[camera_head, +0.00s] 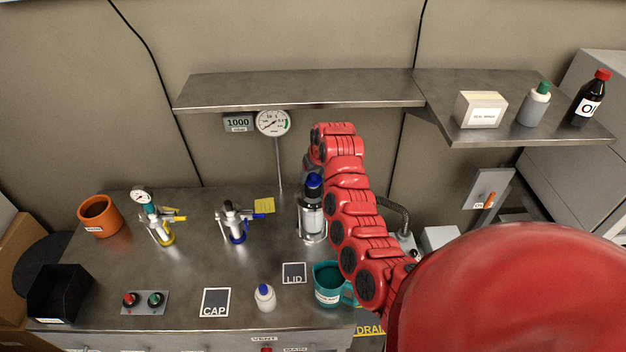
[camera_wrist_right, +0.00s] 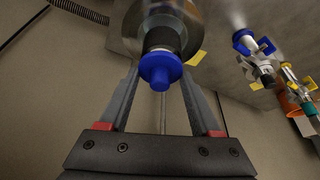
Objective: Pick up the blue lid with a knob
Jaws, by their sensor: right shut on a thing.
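The blue lid with a knob (camera_head: 313,183) is on top of the clear and metal cylinder (camera_head: 312,220) at the back of the bench. In the right wrist view the lid (camera_wrist_right: 160,68) is between the fingers of my right gripper (camera_wrist_right: 160,80), with a dark collar and the round vessel beyond it. My right gripper (camera_head: 310,172) is shut on the lid; in the head view it is partly hidden by my red arm. I cannot tell any gap between lid and cylinder. My left gripper is not in view.
A steel shelf (camera_head: 300,90) overhangs behind the arm. A dial gauge (camera_head: 273,123) on a thin post stands left of the cylinder. A teal mug (camera_head: 328,285), a white bottle (camera_head: 265,297) and a LID mat (camera_head: 294,273) are in front. Two valve fittings (camera_head: 235,222) (camera_head: 158,224) stand left.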

